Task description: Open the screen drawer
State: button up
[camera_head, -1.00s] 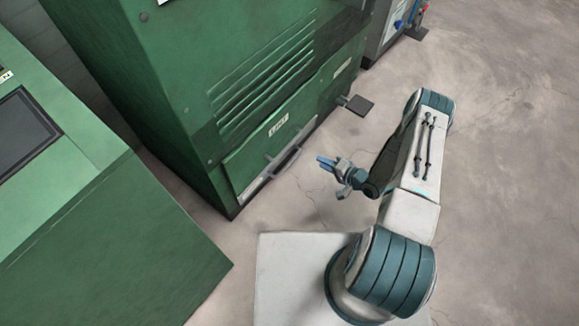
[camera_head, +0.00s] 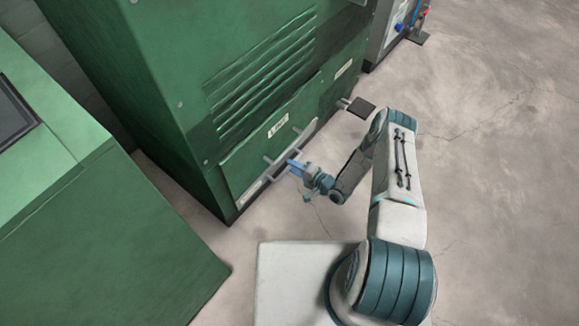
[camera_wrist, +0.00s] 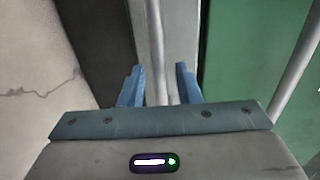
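The drawer front (camera_head: 245,160) is a green panel low on the tall green machine, with a white label (camera_head: 278,126) above it. A grey bar handle (camera_head: 303,142) runs along the panel and stands out from it. The panel looks closed. My gripper (camera_head: 293,168) is at the near part of the handle. In the wrist view my gripper (camera_wrist: 158,85) has its two blue fingers apart, and the grey bar handle (camera_wrist: 155,40) passes between them. Gaps show beside the bar, so the fingers are not closed on it.
Vents (camera_head: 262,80) mark the machine above the drawer. A dark plate (camera_head: 362,108) sticks out at the machine's base beyond the handle. A green cabinet (camera_head: 110,240) stands at the left. The concrete floor (camera_head: 500,160) to the right is clear.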

jog(key=shift+x, duration=0.95)
jog(key=shift+c, duration=0.2)
